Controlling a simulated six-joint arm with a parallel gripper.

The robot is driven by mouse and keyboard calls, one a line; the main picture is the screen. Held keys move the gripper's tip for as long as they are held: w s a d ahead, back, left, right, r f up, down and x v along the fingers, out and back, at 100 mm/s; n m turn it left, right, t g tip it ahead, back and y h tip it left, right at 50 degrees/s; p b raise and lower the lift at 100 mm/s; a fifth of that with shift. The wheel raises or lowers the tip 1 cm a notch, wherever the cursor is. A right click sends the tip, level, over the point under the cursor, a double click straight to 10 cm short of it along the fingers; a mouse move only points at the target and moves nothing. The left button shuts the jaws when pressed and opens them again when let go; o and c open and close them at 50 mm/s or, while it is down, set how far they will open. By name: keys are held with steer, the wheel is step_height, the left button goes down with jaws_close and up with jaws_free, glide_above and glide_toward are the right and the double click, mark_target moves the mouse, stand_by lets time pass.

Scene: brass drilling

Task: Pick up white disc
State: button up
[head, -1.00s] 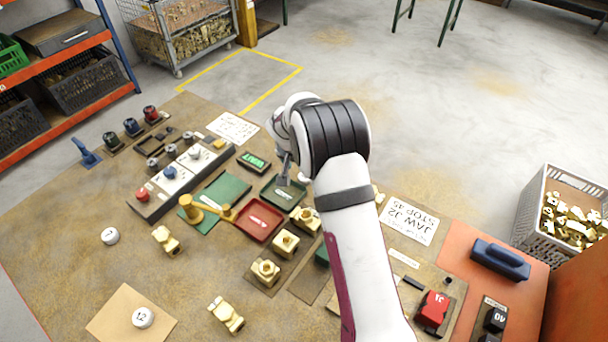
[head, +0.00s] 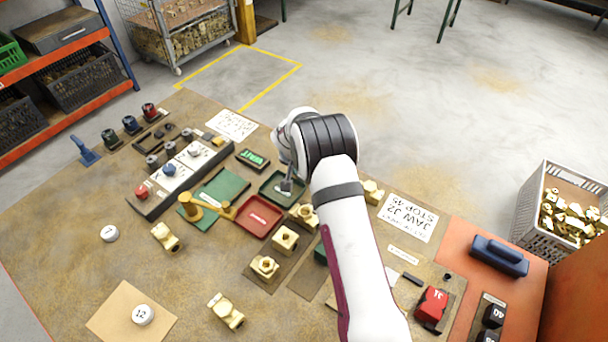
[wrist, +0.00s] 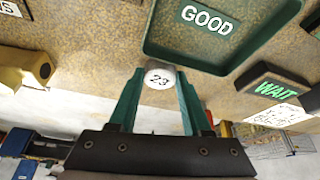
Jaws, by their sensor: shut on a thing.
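A white disc (wrist: 160,77) marked 23 sits between the green fingertips of my gripper (wrist: 160,84) in the wrist view, and the gripper is shut on it. Just beyond it in that view is the green tray (wrist: 170,42) labelled GOOD. In the head view, my gripper (head: 287,187) appears over or close above the green tray (head: 268,196); the held disc cannot be made out there. Two other white discs stay on the table: one (head: 110,233) at the left, and one (head: 142,315) marked 12 on a tan square at the front left.
A red tray (head: 261,230) lies beside the green tray. Several brass fittings, one of them here (head: 265,268), stand in front. A WAIT sign (wrist: 277,87) is right of the tray in the wrist view. A control box (head: 180,172) stands to the left.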

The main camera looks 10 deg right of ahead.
jaws_close()
steer(key=shift+r, duration=0.1)
